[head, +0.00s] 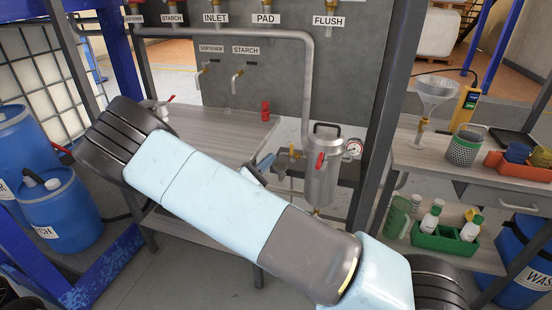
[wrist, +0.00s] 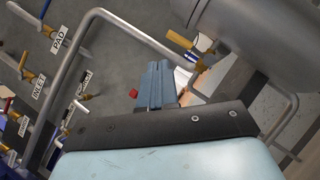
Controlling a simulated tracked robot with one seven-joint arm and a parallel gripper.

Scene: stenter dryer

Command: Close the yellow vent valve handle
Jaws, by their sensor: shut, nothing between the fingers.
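My gripper (wrist: 160,68) shows in the wrist view as two blue-grey fingers pressed together, with nothing between them. In the head view it (head: 270,158) is partly hidden behind my arm, just left of the steel filter vessel (head: 322,185). A yellow handle (wrist: 180,38) sits on a brass valve beside the large grey cylinder (wrist: 245,35) in the wrist view. The fingertips point toward the area just left of this handle and appear apart from it.
A red-handled valve (head: 320,160) and a pressure gauge (head: 354,148) are on the vessel. A grey pipe (head: 308,90) runs down beside it. A red object (head: 265,111) stands on the bench (head: 215,130). A steel post (head: 385,110) rises right of the vessel.

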